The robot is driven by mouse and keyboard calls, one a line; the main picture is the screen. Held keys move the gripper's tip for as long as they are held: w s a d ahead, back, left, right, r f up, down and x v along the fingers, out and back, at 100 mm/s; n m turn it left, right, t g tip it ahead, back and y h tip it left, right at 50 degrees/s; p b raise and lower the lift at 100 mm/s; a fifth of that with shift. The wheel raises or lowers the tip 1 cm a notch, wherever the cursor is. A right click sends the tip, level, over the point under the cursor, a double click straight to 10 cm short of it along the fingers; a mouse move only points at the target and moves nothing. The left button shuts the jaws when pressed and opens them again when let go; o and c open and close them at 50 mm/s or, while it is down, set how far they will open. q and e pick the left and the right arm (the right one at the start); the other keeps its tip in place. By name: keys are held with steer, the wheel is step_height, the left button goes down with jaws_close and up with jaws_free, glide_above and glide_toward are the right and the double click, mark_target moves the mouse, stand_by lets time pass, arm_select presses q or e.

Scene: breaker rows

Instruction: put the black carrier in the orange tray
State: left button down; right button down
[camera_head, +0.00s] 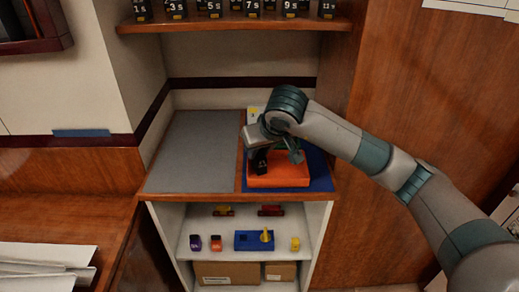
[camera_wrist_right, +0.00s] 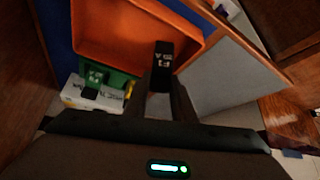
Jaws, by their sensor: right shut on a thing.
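The orange tray (camera_head: 282,181) sits on the blue mat on the right half of the counter; it also shows in the right wrist view (camera_wrist_right: 118,30), and the part of it seen there is empty. My right gripper (camera_head: 262,160) is shut on the black carrier (camera_wrist_right: 163,58), a small black block with white lettering. The carrier (camera_head: 259,162) shows dark at the left side of the tray in the head view. In the wrist view it overlaps the tray's near corner; I cannot tell if it touches the tray. My left gripper is not in view.
A green block (camera_wrist_right: 118,84) and a white box (camera_wrist_right: 88,97) stand beside the tray. The grey mat (camera_head: 195,150) to the left is clear. Numbered black blocks line the upper shelf (camera_head: 235,25).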

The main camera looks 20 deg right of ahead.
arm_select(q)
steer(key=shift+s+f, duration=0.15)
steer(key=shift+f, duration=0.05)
arm_select(e)
steer(key=shift+f, duration=0.15)
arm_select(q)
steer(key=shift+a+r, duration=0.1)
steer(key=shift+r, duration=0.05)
arm_select(e)
steer(key=c, duration=1.5)
jaws_free()
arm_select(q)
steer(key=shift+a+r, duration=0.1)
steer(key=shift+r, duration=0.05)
arm_select(e)
steer(key=shift+s+r, duration=0.1)
steer(key=shift+r, duration=0.3)
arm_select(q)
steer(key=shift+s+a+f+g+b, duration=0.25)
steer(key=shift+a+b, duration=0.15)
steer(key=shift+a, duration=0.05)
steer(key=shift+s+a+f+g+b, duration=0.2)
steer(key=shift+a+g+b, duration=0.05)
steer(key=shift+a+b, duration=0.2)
arm_select(e)
steer(key=shift+v, duration=5.75)
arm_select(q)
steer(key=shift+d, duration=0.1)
arm_select(e)
steer(key=shift+d, duration=0.1)
